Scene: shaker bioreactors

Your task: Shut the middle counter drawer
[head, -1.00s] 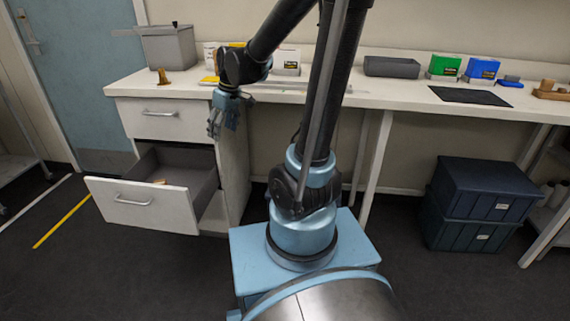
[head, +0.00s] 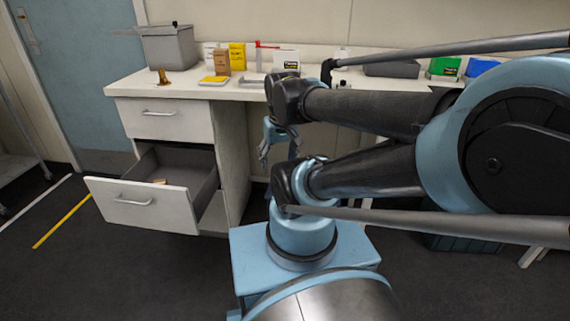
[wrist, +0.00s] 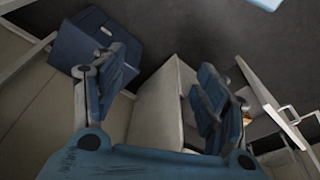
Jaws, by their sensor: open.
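The middle counter drawer (head: 140,207) is pulled well out of the white cabinet, below a shut top drawer (head: 165,118). It has a white front with a bar handle (head: 133,202) and a dark grey inside with a small tan item (head: 160,182) in it. My gripper (head: 278,153) is open and empty, right of the cabinet and apart from the drawer. In the wrist view, my gripper (wrist: 165,95) has its fingers spread wide, with the cabinet side between and beyond them.
The counter top (head: 130,85) above carries a grey bin (head: 168,46), a brass-coloured item (head: 163,77) and yellow boxes (head: 237,56). Dark blue crates (wrist: 95,38) stand under the counter, mostly hidden by my arm in the head view. The floor before the drawer is clear.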

